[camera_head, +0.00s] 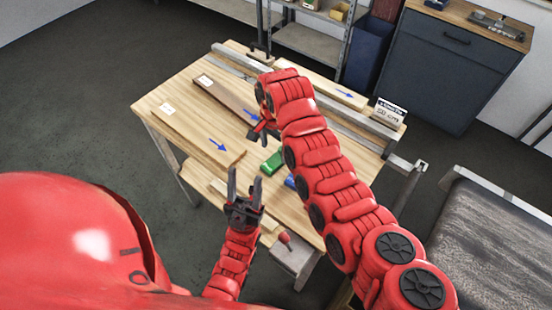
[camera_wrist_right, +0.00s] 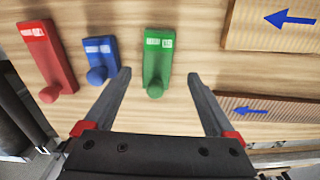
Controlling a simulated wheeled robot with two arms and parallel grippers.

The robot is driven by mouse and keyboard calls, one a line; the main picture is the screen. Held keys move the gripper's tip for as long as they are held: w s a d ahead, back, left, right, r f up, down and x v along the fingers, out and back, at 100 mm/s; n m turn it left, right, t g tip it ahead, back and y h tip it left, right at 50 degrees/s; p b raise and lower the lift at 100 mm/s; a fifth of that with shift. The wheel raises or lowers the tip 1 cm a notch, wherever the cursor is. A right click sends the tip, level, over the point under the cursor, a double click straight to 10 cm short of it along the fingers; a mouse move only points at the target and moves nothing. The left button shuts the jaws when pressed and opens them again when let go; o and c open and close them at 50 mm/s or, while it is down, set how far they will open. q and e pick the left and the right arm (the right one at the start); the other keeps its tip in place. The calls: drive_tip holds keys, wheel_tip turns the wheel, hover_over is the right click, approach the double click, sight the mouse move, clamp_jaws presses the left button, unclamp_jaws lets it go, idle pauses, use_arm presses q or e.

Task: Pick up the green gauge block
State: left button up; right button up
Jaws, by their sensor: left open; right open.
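The green gauge block (camera_head: 272,162) lies on the wooden table in the head view, partly beside my right arm. In the right wrist view the green gauge block (camera_wrist_right: 158,58) has a white label at its far end and a round green knob at its near end. My right gripper (camera_wrist_right: 158,75) is open, with its fingertips on either side of the block's knob end in the picture; it is not gripping it. In the head view my right gripper (camera_head: 262,130) is partly hidden by its arm. My left gripper (camera_head: 244,177) is open and empty, near the table's front part.
A blue block (camera_wrist_right: 101,58) and a red block (camera_wrist_right: 47,60) lie left of the green one in the wrist view. Wooden boards with blue arrows (camera_wrist_right: 270,50) lie to the right. The table (camera_head: 190,95) also carries metal rails and a sign (camera_head: 390,112).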

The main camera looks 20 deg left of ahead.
sight(276, 160)
drive_tip(key=f, duration=0.1)
drive_tip(key=f+p, duration=0.2)
drive_tip(key=shift+w+d+f, duration=0.1)
drive_tip(key=shift+d+f, duration=0.25)
drive_tip(key=shift+f, duration=0.05)
drive_tip(key=shift+f+p, duration=0.3)
drive_tip(key=shift+f, duration=0.3)
clamp_jaws()
